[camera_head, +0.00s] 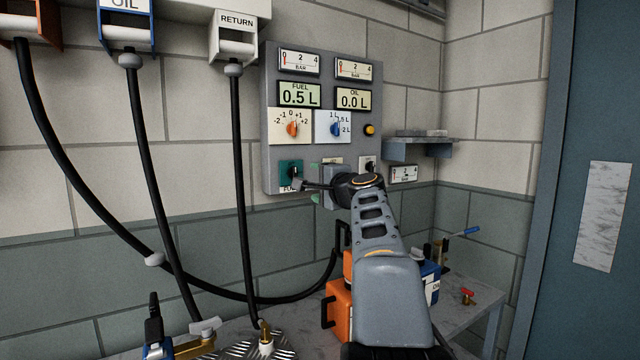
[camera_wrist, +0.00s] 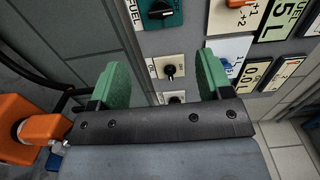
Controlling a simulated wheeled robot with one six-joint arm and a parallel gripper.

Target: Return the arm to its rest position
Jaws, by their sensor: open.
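My arm (camera_head: 378,232) reaches out over the bench to the lower part of the grey control panel (camera_head: 322,67). My gripper (camera_head: 316,183) is close in front of the panel. In the wrist view its two green fingers (camera_wrist: 165,78) stand wide apart with nothing held between them. A black knob on a cream plate (camera_wrist: 170,72) shows beyond the gap, apparently apart from the fingers. A second black knob (camera_wrist: 174,98) is partly hidden by the gripper body. The teal fuel switch (camera_head: 291,170) is left of my gripper.
An orange tank (camera_head: 340,312) and a blue tank (camera_head: 431,285) stand beneath my arm, partly hidden. Black hoses (camera_head: 240,180) hang at the left. A small wall shelf (camera_head: 418,147) is right of the panel. A blue door (camera_head: 590,120) is at the far right.

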